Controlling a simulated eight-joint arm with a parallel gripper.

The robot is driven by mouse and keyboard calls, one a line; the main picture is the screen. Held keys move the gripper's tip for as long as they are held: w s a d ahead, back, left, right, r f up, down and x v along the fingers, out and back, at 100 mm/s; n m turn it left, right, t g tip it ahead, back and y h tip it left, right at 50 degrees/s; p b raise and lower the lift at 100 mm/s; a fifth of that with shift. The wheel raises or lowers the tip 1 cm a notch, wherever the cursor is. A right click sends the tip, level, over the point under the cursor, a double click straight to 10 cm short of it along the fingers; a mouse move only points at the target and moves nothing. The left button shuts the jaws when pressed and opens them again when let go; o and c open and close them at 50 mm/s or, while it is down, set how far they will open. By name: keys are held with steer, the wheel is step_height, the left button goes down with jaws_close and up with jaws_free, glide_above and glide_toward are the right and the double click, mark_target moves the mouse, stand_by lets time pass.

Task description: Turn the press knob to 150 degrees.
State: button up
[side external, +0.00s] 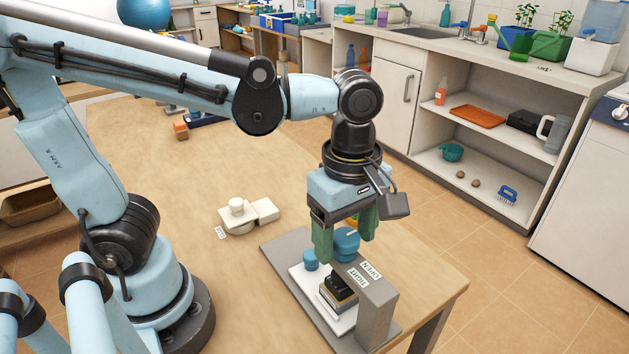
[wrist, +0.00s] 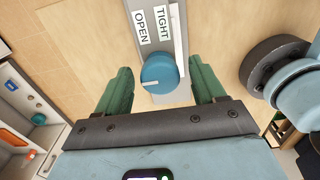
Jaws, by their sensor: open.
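The blue press knob (side external: 347,246) is round and sits on the grey press (side external: 377,305), partly behind a finger in the side view. In the wrist view the knob (wrist: 160,72) has a white pointer line aimed left. Labels OPEN (wrist: 141,27) and TIGHT (wrist: 162,22) are on the press just beyond it. My gripper (side external: 345,236) is open and points down. In the wrist view its green fingers (wrist: 160,76) stand on either side of the knob, with gaps and no visible contact. How far the fingertips reach down beside the knob is hard to tell.
A dark stacked block (side external: 338,293) sits on the press's white plate, with a smaller blue round part (side external: 309,260) beside it. A cream-coloured device (side external: 240,212) lies on the wooden table (side external: 190,160) to the left. The table around it is mostly clear.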

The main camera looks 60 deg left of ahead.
steer(key=shift+f, duration=0.25)
steer(key=shift+c, duration=0.4)
steer(key=c, duration=1)
